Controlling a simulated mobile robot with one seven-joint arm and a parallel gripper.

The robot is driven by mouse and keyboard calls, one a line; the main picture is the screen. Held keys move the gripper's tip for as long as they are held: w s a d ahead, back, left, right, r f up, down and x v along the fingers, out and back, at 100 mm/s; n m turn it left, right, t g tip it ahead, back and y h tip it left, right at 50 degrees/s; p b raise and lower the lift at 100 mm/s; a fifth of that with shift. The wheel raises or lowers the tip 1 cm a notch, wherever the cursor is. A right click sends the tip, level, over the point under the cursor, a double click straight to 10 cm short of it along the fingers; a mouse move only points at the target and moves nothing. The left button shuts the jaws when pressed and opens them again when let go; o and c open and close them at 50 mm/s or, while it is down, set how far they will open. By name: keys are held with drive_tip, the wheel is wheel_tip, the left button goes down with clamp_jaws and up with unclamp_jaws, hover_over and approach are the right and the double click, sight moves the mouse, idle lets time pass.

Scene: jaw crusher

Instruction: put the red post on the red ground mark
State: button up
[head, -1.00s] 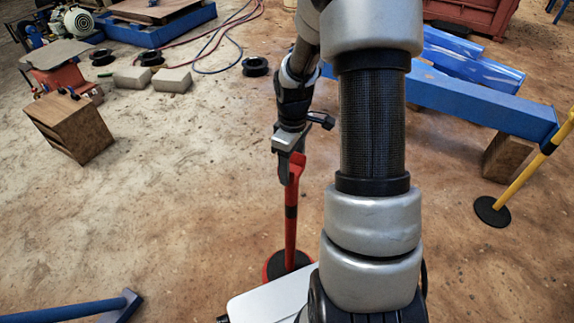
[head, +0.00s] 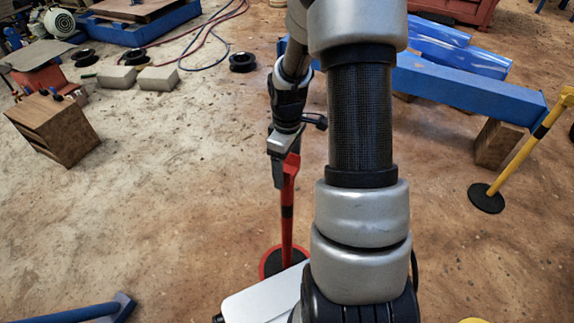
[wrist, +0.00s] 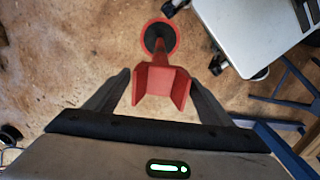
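The red post (head: 287,228) stands upright with its round black base (head: 279,264) inside the red ground mark (head: 264,264). In the wrist view the black base (wrist: 157,37) shows with the red mark (wrist: 147,24) as a ring around it. My gripper (wrist: 160,72) is around the post's forked red head (wrist: 160,82). Its two fingers stand on either side with a narrow gap to the head, so it looks open. In the head view my gripper (head: 283,165) is at the post's top. My own body hides part of the base and mark there.
A yellow post (head: 520,150) on a black base stands at the right, before a long blue beam (head: 460,88). A wooden crate (head: 55,130) and pale blocks (head: 157,78) lie at the left. A blue bar (head: 70,313) is at the lower left. The floor left of the post is clear.

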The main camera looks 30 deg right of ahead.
wheel_tip(320, 180, up, 12)
drive_tip(key=p, duration=0.3)
drive_tip(key=shift+r, duration=0.15)
idle(0.4)
